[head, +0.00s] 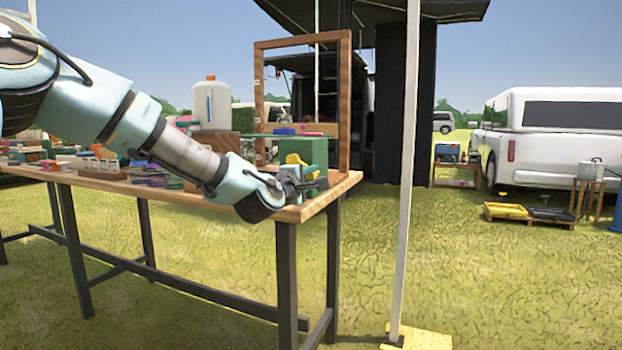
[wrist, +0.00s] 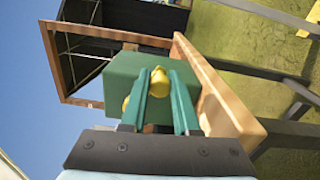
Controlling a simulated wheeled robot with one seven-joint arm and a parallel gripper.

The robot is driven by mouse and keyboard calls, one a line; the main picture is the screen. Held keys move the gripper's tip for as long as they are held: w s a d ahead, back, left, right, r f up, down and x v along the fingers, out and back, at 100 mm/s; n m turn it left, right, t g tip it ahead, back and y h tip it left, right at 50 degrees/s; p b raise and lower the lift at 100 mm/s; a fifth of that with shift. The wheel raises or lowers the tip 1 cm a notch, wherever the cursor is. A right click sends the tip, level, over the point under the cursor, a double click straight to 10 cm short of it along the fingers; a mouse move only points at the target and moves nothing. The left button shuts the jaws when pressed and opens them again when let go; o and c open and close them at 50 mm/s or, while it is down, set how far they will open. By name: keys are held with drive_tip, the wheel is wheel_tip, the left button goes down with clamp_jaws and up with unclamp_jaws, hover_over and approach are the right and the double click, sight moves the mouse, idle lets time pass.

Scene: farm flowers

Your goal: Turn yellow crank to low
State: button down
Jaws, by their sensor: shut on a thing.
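The green box (head: 305,150) stands at the right end of the wooden table, with the yellow crank (head: 296,160) on its near side. In the wrist view the green box (wrist: 120,75) fills the middle, and the yellow crank (wrist: 159,84) shows between my two green fingers. Another yellow part shows just left of the left finger. My gripper (head: 308,183) is at the box's front, low beside the crank; in the wrist view my gripper (wrist: 165,74) is shut on the yellow crank. The fingers hide part of the crank, and I cannot read any low mark.
A wooden frame (head: 345,100) stands upright behind the box. A white jug (head: 210,103) and many small items crowd the wooden table (head: 170,192) to the left. A white pole (head: 408,170) stands right of the table. Open grass lies in front.

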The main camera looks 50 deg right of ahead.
drive_tip(key=c, duration=0.9)
unclamp_jaws()
drive_tip(key=shift+c, duration=0.2)
drive_tip(key=v, duration=1)
drive_tip(key=shift+a+p, duration=0.35)
drive_tip(key=shift+a, duration=0.05)
